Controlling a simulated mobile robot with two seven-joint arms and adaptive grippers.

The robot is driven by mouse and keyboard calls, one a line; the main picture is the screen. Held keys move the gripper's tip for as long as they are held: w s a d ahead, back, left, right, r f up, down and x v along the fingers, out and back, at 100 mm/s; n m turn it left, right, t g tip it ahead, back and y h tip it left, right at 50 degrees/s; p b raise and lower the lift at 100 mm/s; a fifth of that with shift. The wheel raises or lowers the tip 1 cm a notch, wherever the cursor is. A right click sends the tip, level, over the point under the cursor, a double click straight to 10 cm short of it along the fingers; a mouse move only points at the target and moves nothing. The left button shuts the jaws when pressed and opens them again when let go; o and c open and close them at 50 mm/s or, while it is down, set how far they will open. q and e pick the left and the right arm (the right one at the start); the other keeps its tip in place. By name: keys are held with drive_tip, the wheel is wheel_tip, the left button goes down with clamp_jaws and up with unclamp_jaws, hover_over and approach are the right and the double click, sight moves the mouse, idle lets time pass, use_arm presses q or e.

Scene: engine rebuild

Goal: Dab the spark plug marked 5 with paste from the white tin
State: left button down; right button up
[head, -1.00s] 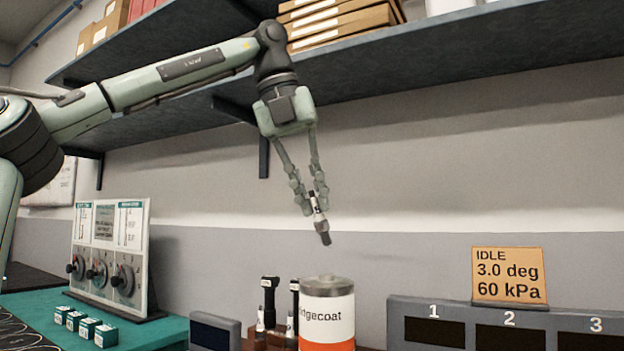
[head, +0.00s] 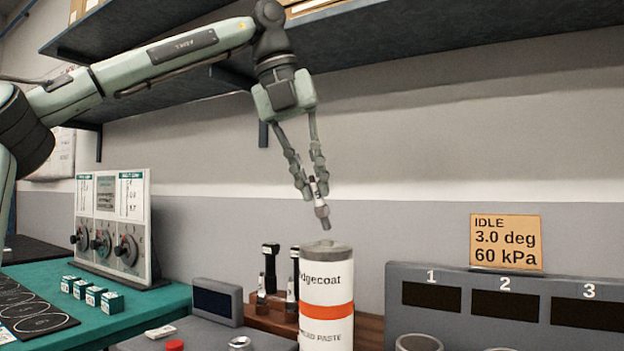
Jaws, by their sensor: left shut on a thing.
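My left gripper (head: 313,188) is shut on a spark plug (head: 321,210), which hangs tilted with its dark metal end pointing down. The plug is above the white tin (head: 327,318), with a small gap between them. The tin has an orange band and a label ending in "dgecoat" and "paste"; its top (head: 326,247) is grey, and I cannot tell from here whether it is open. The number on the held plug is too small to read. My right gripper is not in view.
Other dark-topped plugs (head: 270,262) stand in a wooden rack (head: 262,318) behind the tin. A grey panel with slots 1, 2 and 3 (head: 460,277) is at right. Small teal boxes (head: 91,296) and a dial panel (head: 112,225) are at left. A shelf (head: 420,35) hangs above.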

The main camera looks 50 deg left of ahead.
use_arm(q)
drive_tip(key=shift+f+b, duration=0.4)
drive_tip(key=shift+f, duration=0.2)
idle(1.0)
drive_tip(key=shift+r+p, duration=0.5)
drive_tip(key=shift+r, duration=3.05)
